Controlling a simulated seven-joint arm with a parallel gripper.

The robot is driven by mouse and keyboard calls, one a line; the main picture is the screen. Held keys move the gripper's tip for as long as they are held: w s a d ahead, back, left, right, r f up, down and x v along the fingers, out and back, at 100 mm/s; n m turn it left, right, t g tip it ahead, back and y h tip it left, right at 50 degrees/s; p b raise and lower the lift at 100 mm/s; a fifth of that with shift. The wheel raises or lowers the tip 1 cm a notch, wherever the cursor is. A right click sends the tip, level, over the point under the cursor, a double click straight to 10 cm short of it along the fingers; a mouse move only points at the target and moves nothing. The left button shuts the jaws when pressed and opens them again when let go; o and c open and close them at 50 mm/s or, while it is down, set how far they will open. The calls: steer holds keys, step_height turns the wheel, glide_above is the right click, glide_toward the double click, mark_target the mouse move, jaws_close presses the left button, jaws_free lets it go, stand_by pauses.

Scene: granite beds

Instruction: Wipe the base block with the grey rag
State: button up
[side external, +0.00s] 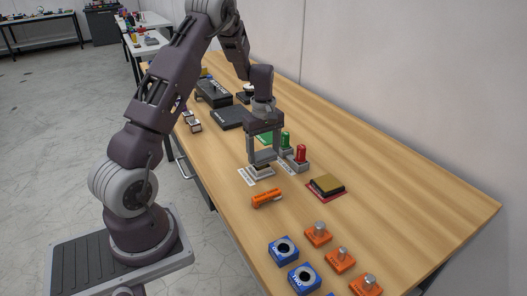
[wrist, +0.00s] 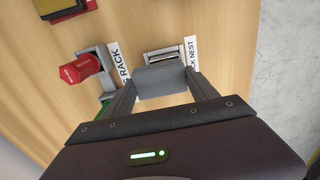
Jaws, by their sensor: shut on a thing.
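My gripper (side external: 263,158) is low over the labelled nest (side external: 260,172) on the wooden bench. In the wrist view, my gripper (wrist: 162,78) is shut on a plain grey, block-like piece (wrist: 161,83) that spans the gap between the fingers. I cannot tell whether this piece is the base block or the grey rag. The nest (wrist: 163,56) shows just past the piece, beside a white label ending in "K NEST". The held piece hides part of the nest, and I cannot tell if they touch. No cloth is clearly recognisable elsewhere.
A grey rack with a red cylinder (side external: 301,154) and a green one (side external: 285,139) stands close beside my gripper. A yellow-topped dark block (side external: 327,185) sits on a red mat. An orange tool (side external: 267,198) lies in front. Blue and orange fixtures stand nearer; the bench's right side is clear.

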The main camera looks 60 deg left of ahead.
steer(key=shift+f, duration=0.65)
steer(key=shift+s, duration=1.2)
steer(key=shift+w+f, duration=0.1)
steer(key=shift+w, duration=1.1)
steer(key=shift+s, duration=1.2)
steer(key=shift+w, duration=1.1)
steer(key=shift+s, duration=1.1)
steer(key=shift+w, duration=1.2)
